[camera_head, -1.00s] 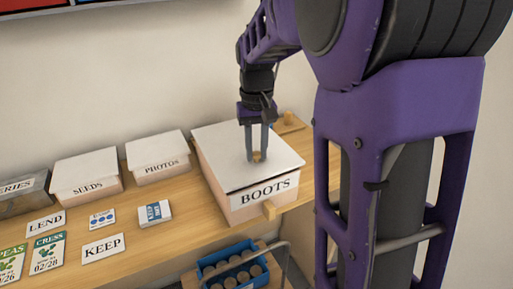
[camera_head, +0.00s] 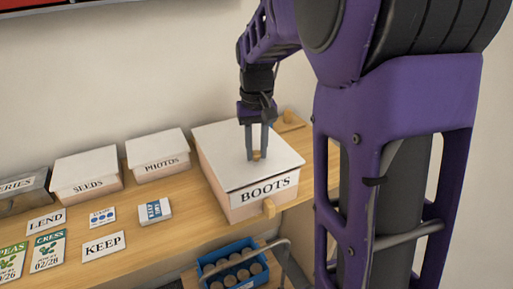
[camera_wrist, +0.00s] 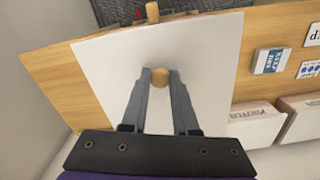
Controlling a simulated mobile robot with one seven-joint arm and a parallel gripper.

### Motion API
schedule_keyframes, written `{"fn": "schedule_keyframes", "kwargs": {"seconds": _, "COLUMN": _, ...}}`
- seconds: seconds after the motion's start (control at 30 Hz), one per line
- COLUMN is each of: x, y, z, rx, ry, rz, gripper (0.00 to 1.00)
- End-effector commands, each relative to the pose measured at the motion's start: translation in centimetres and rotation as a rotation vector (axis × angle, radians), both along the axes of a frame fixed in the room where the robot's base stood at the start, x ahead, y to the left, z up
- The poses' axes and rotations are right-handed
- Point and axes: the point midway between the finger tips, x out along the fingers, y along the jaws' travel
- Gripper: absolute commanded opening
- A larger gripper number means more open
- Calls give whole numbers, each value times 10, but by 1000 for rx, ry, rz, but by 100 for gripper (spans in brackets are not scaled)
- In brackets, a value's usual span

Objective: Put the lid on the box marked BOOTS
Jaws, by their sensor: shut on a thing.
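The box marked BOOTS (camera_head: 237,208) stands at the right end of the wooden shelf, its label facing front. The lid also fills the middle of the wrist view (camera_wrist: 112,75). My gripper (camera_head: 257,156) points down over the lid, shut on its small round wooden knob (camera_wrist: 159,79). In the wrist view the two fingers flank the knob. The far rim of the box is hidden under the lid.
Boxes marked PHOTOS (camera_head: 158,159) and SEEDS (camera_head: 87,179) stand to the left with lids on. Cards, including KEEP (camera_head: 104,246), lie in front of them. A blue crate (camera_head: 232,266) stands below the shelf.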

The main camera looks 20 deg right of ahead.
Motion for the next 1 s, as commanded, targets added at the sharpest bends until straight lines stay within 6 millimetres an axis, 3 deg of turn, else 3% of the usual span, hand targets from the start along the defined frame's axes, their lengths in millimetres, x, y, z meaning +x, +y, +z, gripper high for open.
{"fn": "schedule_keyframes", "kwargs": {"seconds": 1.0, "x": 0, "y": 0, "z": -6, "rx": 0, "ry": 0, "rz": 0, "gripper": 0}}
